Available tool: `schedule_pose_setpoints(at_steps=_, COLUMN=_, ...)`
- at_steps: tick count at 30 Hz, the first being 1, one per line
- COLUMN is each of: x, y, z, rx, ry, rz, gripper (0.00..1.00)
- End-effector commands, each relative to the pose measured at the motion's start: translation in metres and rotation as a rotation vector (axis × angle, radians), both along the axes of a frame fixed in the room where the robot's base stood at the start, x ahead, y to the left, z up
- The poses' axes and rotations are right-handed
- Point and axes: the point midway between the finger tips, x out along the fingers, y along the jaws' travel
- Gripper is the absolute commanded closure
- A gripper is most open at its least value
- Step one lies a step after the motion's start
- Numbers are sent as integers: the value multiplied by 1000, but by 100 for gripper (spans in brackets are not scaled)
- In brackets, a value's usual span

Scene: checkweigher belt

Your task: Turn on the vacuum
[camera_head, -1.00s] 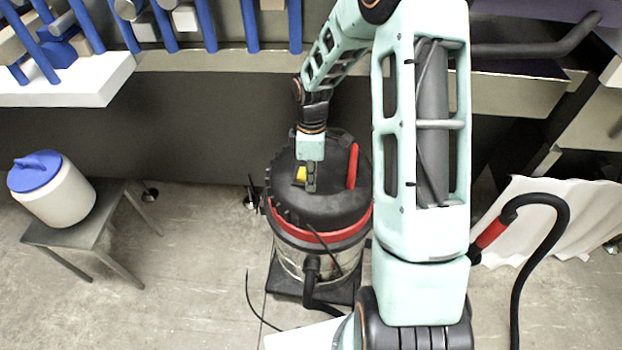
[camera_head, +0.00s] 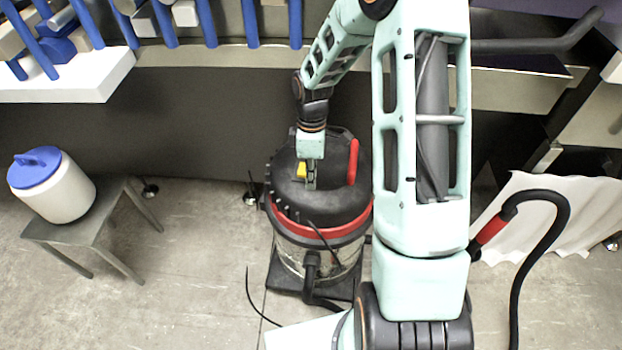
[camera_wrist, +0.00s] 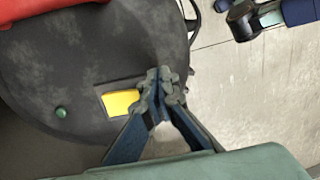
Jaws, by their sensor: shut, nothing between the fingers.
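The vacuum (camera_head: 330,215) stands on the floor in the middle of the head view. It has a black lid, a red band, a red handle (camera_head: 353,162) and a steel drum. A yellow switch (camera_head: 301,171) sits on its lid; it also shows in the wrist view (camera_wrist: 121,102), in a dark frame. A small green button or light (camera_wrist: 61,112) is on the lid to the left of it. My gripper (camera_head: 311,186) is shut and empty over the lid, its tips (camera_wrist: 163,78) just right of the yellow switch. I cannot tell whether they touch the lid.
A grey stool (camera_head: 75,232) with a white, blue-lidded container (camera_head: 58,190) stands at left. The black vacuum hose (camera_head: 528,265) with a red grip (camera_head: 488,232) is at right. A conveyor frame (camera_head: 220,59) runs behind. The floor between stool and vacuum is mostly clear.

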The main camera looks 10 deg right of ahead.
Motion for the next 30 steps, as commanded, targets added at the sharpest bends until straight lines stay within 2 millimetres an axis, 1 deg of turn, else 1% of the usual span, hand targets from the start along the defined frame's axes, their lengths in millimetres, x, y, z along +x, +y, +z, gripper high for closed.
schedule_pose_setpoints(at_steps=11, x=0, y=0, z=0, rx=0, ry=0, rz=0, gripper=100)
schedule_pose_setpoints(at_steps=21, x=-1, y=0, z=-8, rx=0, ry=0, rz=0, gripper=100)
schedule_pose_setpoints(at_steps=30, x=-1, y=0, z=-8, rx=0, ry=0, rz=0, gripper=100)
